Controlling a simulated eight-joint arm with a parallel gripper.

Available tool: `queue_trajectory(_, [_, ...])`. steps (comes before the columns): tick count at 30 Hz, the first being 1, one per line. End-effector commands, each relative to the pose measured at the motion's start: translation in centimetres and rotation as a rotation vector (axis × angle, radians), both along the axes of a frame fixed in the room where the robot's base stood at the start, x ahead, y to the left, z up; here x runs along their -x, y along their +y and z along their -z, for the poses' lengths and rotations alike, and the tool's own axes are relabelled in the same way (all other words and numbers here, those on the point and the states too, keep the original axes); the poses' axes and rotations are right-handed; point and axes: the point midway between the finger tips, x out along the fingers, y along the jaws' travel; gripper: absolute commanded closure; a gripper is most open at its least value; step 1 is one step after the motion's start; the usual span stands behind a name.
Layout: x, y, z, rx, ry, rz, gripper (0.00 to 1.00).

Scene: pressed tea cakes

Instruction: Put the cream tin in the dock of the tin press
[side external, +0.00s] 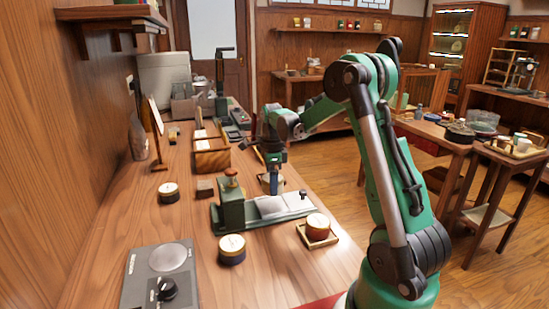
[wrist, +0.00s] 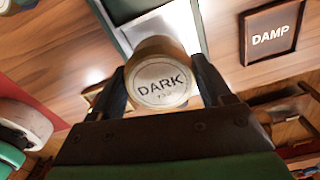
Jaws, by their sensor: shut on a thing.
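The tin press (side external: 232,210) has a green body with a knobbed top and a long metal bed (side external: 288,204) running to the right. Part of the metal bed (wrist: 165,28) shows beyond the tin in the wrist view. The gripper partly covers the tin in the side view, and I cannot tell its gap to the bed.
Black-and-gold tins stand at the front (side external: 231,250) and left (side external: 168,192). A reddish tin (side external: 318,224) sits on a small wooden tray (side external: 306,240). A tray marked "DAMP" (wrist: 270,38) looks empty. A scale-like device (side external: 155,280) is at front left, a wooden box (side external: 211,160) farther back.

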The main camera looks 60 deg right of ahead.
Motion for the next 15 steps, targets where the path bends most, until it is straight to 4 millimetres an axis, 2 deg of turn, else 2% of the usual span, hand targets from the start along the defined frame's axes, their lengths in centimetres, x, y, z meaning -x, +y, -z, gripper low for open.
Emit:
queue_trajectory(9, [0.0, 0.0, 3.9, 0.0, 0.0, 0.0, 0.82])
queue_trajectory(15, [0.0, 0.0, 4.2, 0.0, 0.0, 0.0, 0.82])
